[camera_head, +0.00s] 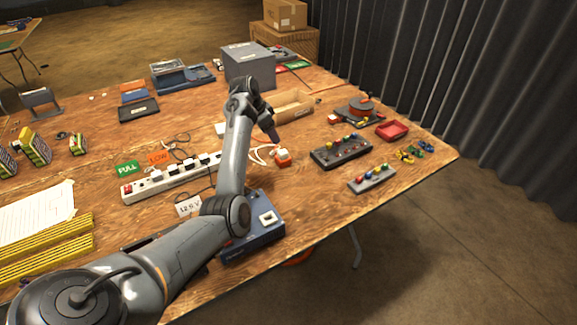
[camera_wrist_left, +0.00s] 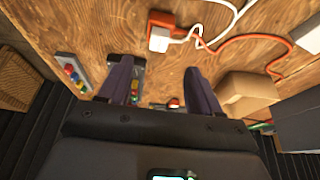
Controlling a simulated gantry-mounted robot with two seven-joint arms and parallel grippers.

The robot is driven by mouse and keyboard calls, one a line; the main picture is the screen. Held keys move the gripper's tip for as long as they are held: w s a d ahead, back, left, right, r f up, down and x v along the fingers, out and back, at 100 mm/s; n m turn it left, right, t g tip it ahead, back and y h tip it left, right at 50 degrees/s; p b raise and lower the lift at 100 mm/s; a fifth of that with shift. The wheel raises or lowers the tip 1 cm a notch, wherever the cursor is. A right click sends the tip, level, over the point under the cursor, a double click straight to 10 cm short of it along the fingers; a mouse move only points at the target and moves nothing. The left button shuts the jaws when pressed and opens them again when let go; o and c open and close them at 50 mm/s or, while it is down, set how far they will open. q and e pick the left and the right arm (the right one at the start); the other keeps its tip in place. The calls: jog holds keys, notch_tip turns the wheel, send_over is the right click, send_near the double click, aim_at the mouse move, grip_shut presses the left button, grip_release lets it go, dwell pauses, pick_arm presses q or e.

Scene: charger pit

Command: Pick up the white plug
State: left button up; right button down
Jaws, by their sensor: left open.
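A white plug (camera_head: 282,160) with an orange-red top lies on the wooden table, just below my left gripper (camera_head: 272,134) in the head view. In the left wrist view the white plug (camera_wrist_left: 158,42) is beyond the fingertips, with a white cord and an orange cord near it. My left gripper (camera_wrist_left: 158,66) is open, with nothing between its fingers and apart from the plug. A white power strip (camera_head: 130,196) with several plugs in it lies left of my left arm. My right gripper is not in view.
A dark connector block (camera_head: 340,151) and a grey block with coloured knobs (camera_head: 371,179) stand right of the plug. An open cardboard box (camera_head: 293,106) and a grey box (camera_head: 249,66) are behind. A blue device (camera_head: 262,236) sits near the front edge.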

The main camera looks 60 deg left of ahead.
aim_at(283, 152)
pick_arm(q)
jog(key=x, duration=0.1)
jog(key=b+x, duration=0.1)
jog(key=x, duration=0.3)
jog(key=shift+w+d+b, duration=0.15)
jog(key=shift+w+b, duration=0.15)
jog(key=b+x, duration=0.2)
jog(key=x, duration=0.2)
jog(key=shift+f, duration=0.2)
jog(key=shift+w+f+b, duration=0.2)
jog(key=shift+f+b, duration=0.15)
jog(key=shift+f, duration=0.15)
jog(key=c, duration=1.2)
